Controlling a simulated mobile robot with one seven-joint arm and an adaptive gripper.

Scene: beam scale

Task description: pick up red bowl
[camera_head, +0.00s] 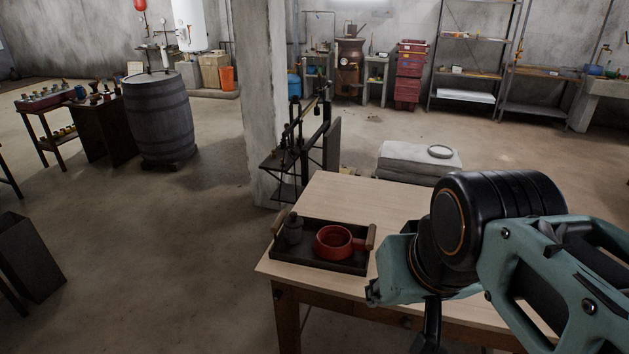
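The red bowl (334,242) sits upright in a dark wooden tray (300,254) on the light wooden table (338,196). The bowl is round and open at the top, and lies toward the right part of the tray. My gripper (432,325) hangs below my teal and black arm, to the right of the tray and apart from the bowl. Only a dark part of it shows at the bottom of the picture. Its fingertips are hidden or out of the frame, so I cannot tell whether it is open.
A small dark pot (293,228) stands in the tray left of the bowl. Tray handles rise at both ends. A black beam scale (298,140) stands behind the table by a concrete pillar (262,90). The table's back part is clear.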

